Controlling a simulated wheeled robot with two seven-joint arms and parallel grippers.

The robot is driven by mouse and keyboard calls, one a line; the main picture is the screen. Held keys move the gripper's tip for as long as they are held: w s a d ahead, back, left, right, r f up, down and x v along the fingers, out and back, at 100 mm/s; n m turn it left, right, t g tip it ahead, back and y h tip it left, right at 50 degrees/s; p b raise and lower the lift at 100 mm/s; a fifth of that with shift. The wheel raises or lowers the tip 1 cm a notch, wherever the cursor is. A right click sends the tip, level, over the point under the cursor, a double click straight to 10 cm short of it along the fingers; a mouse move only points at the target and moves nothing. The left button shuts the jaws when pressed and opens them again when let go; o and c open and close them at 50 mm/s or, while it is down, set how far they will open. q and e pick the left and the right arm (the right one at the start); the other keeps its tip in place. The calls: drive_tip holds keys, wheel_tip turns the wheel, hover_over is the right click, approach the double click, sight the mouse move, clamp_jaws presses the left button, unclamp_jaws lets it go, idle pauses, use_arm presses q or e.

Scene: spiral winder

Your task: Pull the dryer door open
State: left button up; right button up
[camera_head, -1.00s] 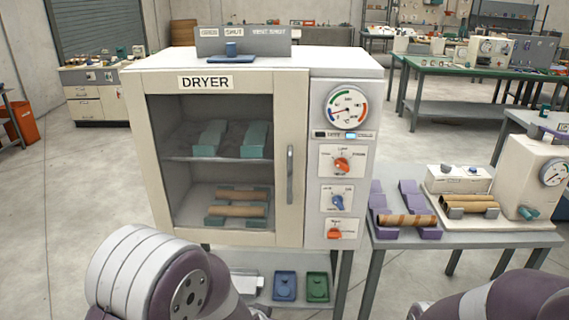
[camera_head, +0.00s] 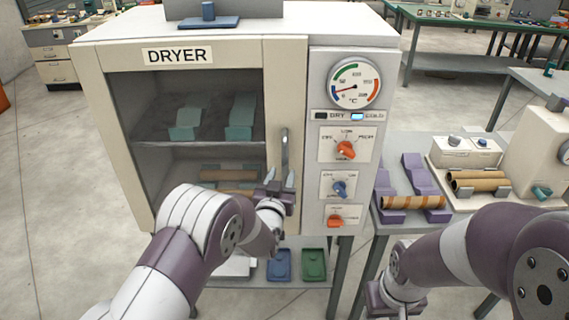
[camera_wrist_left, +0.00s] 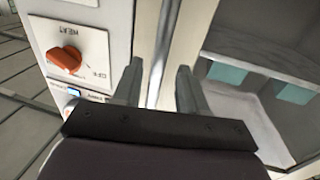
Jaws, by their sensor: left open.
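The dryer (camera_head: 223,22) stands in front of me, and its cream-framed glass door (camera_head: 118,150) looks closed. The upright metal handle (camera_head: 285,148) is on the door's right side. It also shows in the wrist view (camera_wrist_left: 161,50), lined up between the two fingers. My left gripper (camera_head: 281,178) is open at the handle's lower part, one finger on each side in the wrist view (camera_wrist_left: 158,82). I cannot tell whether either finger touches the handle. My right gripper (camera_head: 382,298) is low at the right of the dryer, away from the door, and its fingers are not clear.
The control panel with dial (camera_head: 355,84) and orange and blue knobs is right of the door. A side table holds purple cradles (camera_head: 416,172) and brown tubes (camera_head: 415,202). Blue (camera_head: 279,265) and green trays (camera_head: 314,264) lie on the shelf below. Shelves with tubes show behind the glass.

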sight(284, 170)
use_arm(q)
drive_tip(key=w, duration=0.3)
drive_tip(key=shift+d+r+p, duration=0.2)
drive_tip(key=shift+d+p, duration=0.1)
drive_tip(key=shift+d, duration=0.1)
drive_tip(key=shift+w+f, duration=0.1)
drive_tip(key=shift+w, duration=0.3)
drive_tip(key=shift+s, duration=0.1)
clamp_jaws()
